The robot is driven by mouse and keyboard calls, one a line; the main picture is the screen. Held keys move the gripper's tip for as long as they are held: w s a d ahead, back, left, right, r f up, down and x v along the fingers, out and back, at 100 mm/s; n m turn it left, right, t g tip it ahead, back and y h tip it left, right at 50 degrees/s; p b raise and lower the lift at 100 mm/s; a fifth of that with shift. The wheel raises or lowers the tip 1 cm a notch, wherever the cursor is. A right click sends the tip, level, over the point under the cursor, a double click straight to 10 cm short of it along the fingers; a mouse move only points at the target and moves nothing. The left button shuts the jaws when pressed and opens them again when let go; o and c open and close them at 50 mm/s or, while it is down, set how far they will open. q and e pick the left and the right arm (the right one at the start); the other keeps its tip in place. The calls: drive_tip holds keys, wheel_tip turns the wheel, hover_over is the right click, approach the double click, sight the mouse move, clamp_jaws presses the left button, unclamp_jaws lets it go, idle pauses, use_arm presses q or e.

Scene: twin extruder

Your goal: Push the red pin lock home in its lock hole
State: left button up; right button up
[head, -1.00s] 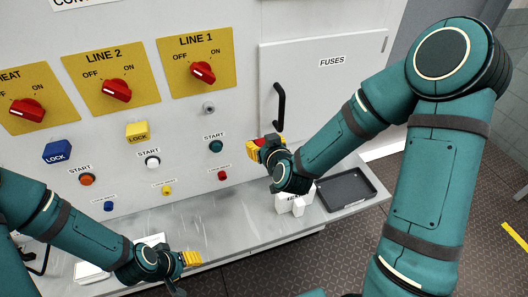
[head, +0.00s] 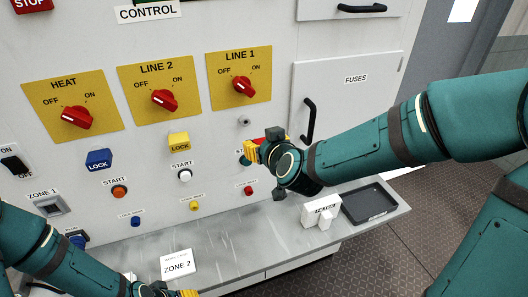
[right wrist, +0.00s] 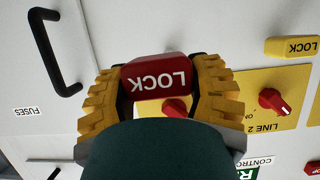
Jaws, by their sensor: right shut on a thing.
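The red pin lock (right wrist: 156,80), marked LOCK, is held between the yellow fingers of my right gripper (right wrist: 160,88), which is shut on it. In the head view a little of the red lock (head: 275,133) shows above the right gripper (head: 258,151). The lock hole (head: 244,121), a small round grey fitting under the LINE 1 switch, is bare, just up and left of the gripper. The lock's pin is hidden. My left gripper (head: 188,294) is low at the bottom edge, mostly cut off, so its opening cannot be judged.
A yellow lock (head: 179,142) and a blue lock (head: 99,159) sit on the panel under LINE 2 and HEAT. The green START button (head: 245,160) is beside my right gripper. A white block (head: 320,211) and black tray (head: 369,205) are on the ledge.

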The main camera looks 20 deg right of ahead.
sight(250, 122)
drive_tip(key=shift+s+r, duration=0.1)
drive_tip(key=shift+r, duration=0.05)
idle(0.3)
drive_tip(key=w, duration=0.5)
drive_tip(key=shift+w+a, duration=0.15)
drive_tip(key=shift+w, duration=0.25)
drive_tip(key=shift+w, duration=1.75)
idle(1.5)
drive_tip(key=o, duration=1.1)
